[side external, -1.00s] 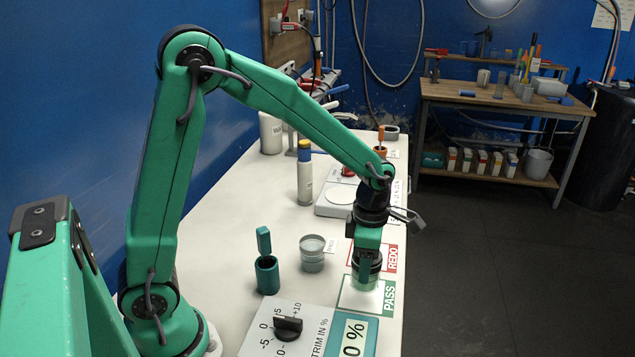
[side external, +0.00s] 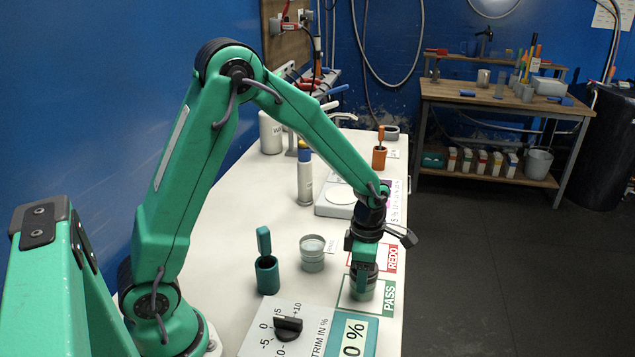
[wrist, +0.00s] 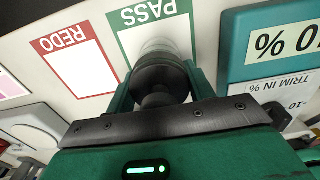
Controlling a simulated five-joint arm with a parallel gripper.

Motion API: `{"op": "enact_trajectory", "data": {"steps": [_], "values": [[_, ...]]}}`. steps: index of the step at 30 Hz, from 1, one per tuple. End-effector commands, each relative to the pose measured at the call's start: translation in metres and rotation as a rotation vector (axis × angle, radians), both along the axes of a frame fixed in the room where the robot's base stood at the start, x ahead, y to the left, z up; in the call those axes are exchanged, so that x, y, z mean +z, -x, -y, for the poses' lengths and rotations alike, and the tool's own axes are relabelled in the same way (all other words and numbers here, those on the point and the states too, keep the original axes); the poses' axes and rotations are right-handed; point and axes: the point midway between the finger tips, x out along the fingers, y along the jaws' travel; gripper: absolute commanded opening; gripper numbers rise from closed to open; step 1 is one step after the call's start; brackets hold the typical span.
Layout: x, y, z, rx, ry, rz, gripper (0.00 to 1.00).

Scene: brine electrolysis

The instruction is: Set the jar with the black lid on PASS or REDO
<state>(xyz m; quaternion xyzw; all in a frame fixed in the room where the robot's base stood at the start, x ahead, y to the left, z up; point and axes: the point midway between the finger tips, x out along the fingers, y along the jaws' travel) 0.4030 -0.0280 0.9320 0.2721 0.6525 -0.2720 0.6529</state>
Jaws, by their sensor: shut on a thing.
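My gripper (side external: 362,277) is shut on the jar with the black lid (side external: 362,292), with a finger on each side of the lid. The jar is upright with a clear body. In the wrist view the black lid (wrist: 157,72) sits between the fingers of my gripper (wrist: 160,88). The jar is over the green-framed PASS square (side external: 342,302); I cannot tell if its base touches the surface. PASS also shows in the wrist view (wrist: 124,38). The red-framed REDO square (side external: 391,258) lies just behind it and is empty in the wrist view (wrist: 75,68).
A glass cup (side external: 312,258) and a teal holder (side external: 267,277) stand left of PASS. The trim panel (side external: 265,345) with its black knob and display (side external: 353,337) is in front. A white scale (side external: 333,205) and a blue-capped bottle (side external: 305,182) stand farther back.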

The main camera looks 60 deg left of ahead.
Motion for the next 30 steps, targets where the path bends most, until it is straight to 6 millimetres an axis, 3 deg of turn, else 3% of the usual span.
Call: {"op": "enact_trajectory", "data": {"steps": [11,12,15,30], "values": [[-0.0027,-0.0001,0.0001,0.0,0.0,0.0,0.25],[-0.0032,0.0001,0.0,0.0,0.0,-0.001,0.57],[-0.003,0.0001,0.0,0.0,0.0,-0.001,0.75],[0.0044,-0.0004,0.0001,0.0,0.0,0.001,0.75]]}}
